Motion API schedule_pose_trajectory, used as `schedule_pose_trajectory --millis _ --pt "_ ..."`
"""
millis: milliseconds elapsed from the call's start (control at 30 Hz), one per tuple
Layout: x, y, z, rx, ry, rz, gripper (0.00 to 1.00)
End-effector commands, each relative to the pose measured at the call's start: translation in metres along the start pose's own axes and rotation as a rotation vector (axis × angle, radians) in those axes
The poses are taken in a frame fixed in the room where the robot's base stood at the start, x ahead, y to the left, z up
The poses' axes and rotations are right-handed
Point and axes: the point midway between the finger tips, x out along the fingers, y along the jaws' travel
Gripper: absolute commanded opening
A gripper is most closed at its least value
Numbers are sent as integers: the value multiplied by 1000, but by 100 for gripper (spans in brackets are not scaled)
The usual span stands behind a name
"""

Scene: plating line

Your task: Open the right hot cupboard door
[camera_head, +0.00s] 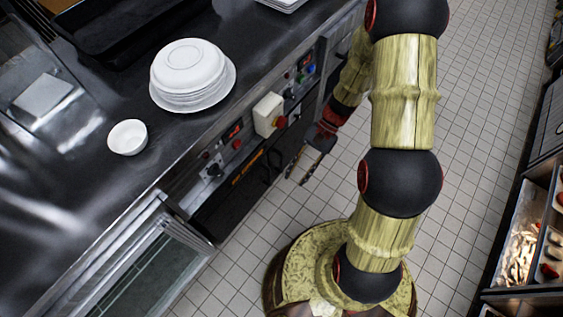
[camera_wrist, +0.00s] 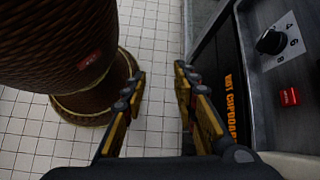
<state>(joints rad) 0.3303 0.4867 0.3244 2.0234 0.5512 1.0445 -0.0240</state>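The dark front with orange "HOT CUPBOARD" lettering (camera_head: 247,168) is under the counter's control panel in the head view. It looks shut. The lettering also shows at the right of the wrist view (camera_wrist: 231,108).
The counter holds stacked white plates (camera_head: 190,76) and a white bowl (camera_head: 127,137). A knob (camera_wrist: 270,41) and a red button (camera_wrist: 289,97) are close to my gripper's right. A glazed unit (camera_head: 150,268) is at lower left. Tiled floor (camera_head: 240,252) is clear in front.

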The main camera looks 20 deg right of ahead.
Motion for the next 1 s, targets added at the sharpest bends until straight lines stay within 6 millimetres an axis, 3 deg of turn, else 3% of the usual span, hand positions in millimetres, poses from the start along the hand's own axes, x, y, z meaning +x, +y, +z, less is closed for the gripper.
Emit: schedule_pose_trajectory --millis 33,567,800,900,1000 --pt "17 0 -12 51 -53 -35 29" --pt "175 -31 -132 581 -474 -566 29" --pt "237 -35 -210 826 -564 -935 29" --pt "247 -32 -256 906 -551 -1149 29" --pt "229 -30 -300 924 -500 -1355 29"
